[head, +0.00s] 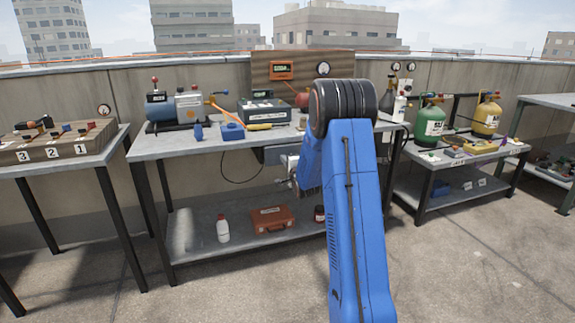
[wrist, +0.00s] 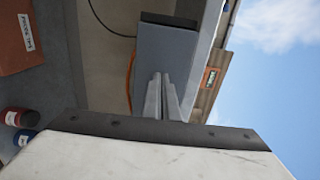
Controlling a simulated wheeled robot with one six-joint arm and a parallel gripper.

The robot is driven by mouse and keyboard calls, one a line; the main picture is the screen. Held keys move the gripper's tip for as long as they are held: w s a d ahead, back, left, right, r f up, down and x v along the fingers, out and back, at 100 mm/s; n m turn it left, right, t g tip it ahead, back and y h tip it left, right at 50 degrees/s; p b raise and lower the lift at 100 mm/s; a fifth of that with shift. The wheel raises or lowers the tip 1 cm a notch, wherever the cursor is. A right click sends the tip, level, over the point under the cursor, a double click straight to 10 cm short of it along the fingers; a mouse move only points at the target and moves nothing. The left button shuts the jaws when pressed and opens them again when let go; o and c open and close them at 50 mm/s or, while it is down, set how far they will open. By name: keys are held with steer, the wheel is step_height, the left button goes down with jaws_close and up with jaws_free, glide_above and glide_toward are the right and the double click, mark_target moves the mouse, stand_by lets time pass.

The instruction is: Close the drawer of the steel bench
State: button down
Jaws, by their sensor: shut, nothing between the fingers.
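The steel bench (head: 180,147) stands ahead of me. Its grey drawer (head: 271,154) hangs under the top, left of my arm, and part of it is hidden by the arm. How far the drawer is out is hard to tell. In the turned wrist view the drawer's grey face (wrist: 150,62) fills the upper middle, with a dark slot or recess at one end.
A red case (head: 272,219) and a white bottle (head: 223,229) stand on the lower shelf. A side table (head: 62,150) is left, a cylinder stand (head: 450,170) right. The front floor is clear.

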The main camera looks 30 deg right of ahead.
steer(key=shift+w+d, duration=0.1)
steer(key=shift+w, duration=0.3)
steer(key=x, duration=0.3)
steer(key=shift+w, duration=0.3)
steer(key=shift+d+r, duration=0.1)
steer(key=shift+r, duration=0.15)
